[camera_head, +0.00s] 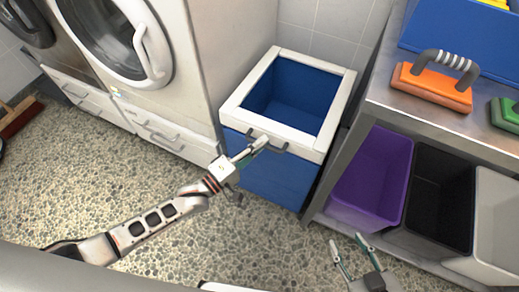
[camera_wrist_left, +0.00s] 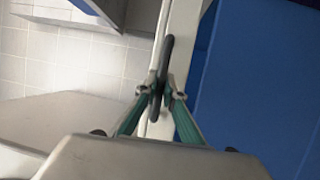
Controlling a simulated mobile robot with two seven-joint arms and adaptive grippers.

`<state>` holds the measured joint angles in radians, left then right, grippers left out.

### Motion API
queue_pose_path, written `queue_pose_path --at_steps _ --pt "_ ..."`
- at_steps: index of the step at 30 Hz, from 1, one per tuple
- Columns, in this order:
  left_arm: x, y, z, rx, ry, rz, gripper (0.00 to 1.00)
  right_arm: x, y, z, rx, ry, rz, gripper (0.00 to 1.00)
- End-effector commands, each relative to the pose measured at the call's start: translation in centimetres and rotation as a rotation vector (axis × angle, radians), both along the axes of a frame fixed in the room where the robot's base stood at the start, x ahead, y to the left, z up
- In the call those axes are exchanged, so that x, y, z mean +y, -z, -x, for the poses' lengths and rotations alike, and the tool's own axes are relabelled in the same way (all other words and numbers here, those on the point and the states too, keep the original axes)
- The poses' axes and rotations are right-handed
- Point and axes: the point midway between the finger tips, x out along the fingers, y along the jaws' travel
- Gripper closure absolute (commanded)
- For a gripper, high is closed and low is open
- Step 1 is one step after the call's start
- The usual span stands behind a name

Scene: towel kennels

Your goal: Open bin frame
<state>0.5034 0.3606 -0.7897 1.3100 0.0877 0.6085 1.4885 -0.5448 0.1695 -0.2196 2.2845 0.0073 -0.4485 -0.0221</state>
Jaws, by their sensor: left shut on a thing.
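The blue bin (camera_head: 265,172) stands on the floor between the white machine and the metal table. Its white frame (camera_head: 240,105) lies flat around the top rim, and the inside looks empty. A dark handle (camera_head: 277,148) is on the frame's front side. My left gripper (camera_head: 262,142) is shut on this handle. In the left wrist view the fingers (camera_wrist_left: 159,93) sit on both sides of the dark handle (camera_wrist_left: 167,55), beside the white frame and blue bin wall. My right gripper (camera_head: 347,240) is low at the bottom right, its fingers apart and empty.
A white front-loading machine (camera_head: 195,70) stands left of the bin. A metal table (camera_head: 385,98) at the right carries an orange handled tool (camera_head: 430,90) and a green one (camera_head: 508,115). Purple (camera_head: 370,180), black (camera_head: 440,200) and white bins stand under it. The pebbled floor in front is clear.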

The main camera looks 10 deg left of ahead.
Motion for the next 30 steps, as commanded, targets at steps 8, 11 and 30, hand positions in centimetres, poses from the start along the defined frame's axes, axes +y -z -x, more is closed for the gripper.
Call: queue_pose_path --at_steps 8,11,30 --pt "-0.2 -6.9 -0.8 0.066 0.002 -0.031 1.0 -1.5 -2.4 -0.5 -0.019 0.025 0.033 0.6" --pt "-0.2 -8.4 -0.9 0.104 0.002 -0.043 1.0 -2.0 -2.3 0.1 -0.002 0.036 0.041 0.6" --pt "-1.3 -18.5 -3.8 0.165 0.002 -0.056 1.0 -0.5 -7.2 0.9 0.013 0.048 -0.031 0.6"
